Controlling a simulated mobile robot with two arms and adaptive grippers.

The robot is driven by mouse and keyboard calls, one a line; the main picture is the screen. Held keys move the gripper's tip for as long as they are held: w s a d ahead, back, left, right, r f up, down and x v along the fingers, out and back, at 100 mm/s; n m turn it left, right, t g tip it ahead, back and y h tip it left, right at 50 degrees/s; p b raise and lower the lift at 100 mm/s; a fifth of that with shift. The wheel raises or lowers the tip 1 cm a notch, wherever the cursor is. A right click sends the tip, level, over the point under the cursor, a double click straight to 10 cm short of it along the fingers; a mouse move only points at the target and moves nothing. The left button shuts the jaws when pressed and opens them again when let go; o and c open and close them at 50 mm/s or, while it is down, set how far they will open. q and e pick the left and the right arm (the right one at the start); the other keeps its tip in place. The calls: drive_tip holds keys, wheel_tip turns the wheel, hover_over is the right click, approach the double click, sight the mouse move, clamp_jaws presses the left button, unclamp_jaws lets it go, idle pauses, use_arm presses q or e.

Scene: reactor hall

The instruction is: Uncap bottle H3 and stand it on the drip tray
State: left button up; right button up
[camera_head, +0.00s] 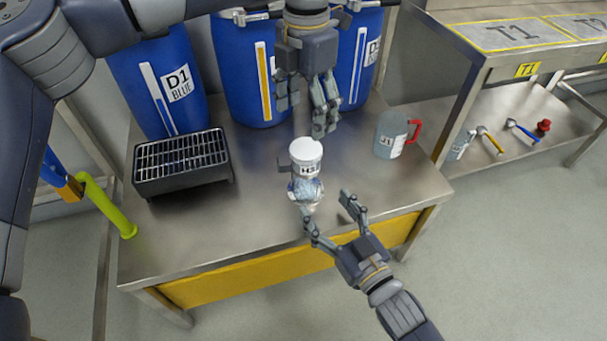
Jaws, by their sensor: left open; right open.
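A bottle (305,187) with a wide white cap (306,150) stands near the front middle of the steel table. Its label starts with H; the rest is hard to read. The cap is on it. My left gripper (306,108) is open and empty, pointing down above and behind the bottle, apart from the cap. My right gripper (329,211) is open at the table's front edge, its fingers toward the bottle's lower part, not closed on it. The drip tray (184,184), black with a wire grate, sits on the table's left side and is empty.
Blue drums, one marked D1 BLUE (163,85), line the back. A grey jug marked J1 (391,135) with a red handle stands at the right. A shelf unit marked T1 (515,72) holds tools at the far right. Bare tabletop lies between bottle and tray.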

sight(312, 188)
use_arm(q)
drive_tip(key=shift+d, duration=0.1)
use_arm(e)
drive_tip(key=x, duration=0.9)
drive_tip(key=shift+w+a, duration=0.1)
drive_tip(key=shift+w, duration=0.15)
